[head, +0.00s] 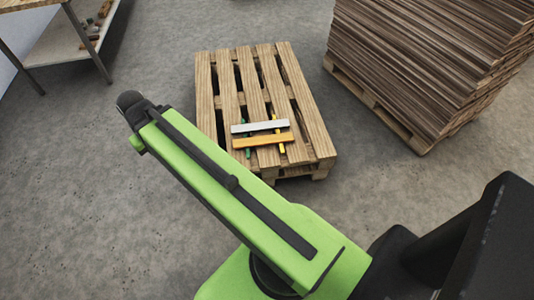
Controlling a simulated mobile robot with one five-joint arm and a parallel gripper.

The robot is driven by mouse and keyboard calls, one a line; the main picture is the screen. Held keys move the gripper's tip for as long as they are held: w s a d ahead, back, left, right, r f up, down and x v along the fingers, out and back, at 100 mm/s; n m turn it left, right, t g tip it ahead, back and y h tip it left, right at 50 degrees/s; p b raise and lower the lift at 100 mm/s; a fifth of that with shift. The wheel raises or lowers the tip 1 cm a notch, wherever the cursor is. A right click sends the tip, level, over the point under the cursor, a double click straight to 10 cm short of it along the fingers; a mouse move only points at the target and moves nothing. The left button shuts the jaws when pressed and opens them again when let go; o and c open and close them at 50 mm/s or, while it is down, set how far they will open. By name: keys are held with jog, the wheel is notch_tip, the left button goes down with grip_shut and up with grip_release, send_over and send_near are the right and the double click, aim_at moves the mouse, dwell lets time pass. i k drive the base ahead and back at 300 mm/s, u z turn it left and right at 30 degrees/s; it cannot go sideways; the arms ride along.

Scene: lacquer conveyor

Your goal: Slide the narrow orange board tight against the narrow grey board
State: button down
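The narrow grey board (260,126) lies crosswise on a wooden pallet (287,76), near the pallet's front end. The narrow orange board (263,141) lies just in front of it, roughly parallel, with a small gap between the two. Both rest across a green strip (248,153) on the left and a yellow strip (281,147) on the right. My green arm reaches up and to the left, and its far end is left of the pallet, apart from the boards. I cannot make out my gripper's fingers in this view.
A tall stack of brown boards (430,65) stands on another pallet at the right. A table with a lower shelf (75,36) stands at the upper left with small items on it. The concrete floor (110,210) around the near pallet is clear.

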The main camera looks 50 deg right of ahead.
aim_at(283, 138)
jog(key=z, duration=0.2)
jog(key=i, duration=0.9)
jog(key=u, duration=0.1)
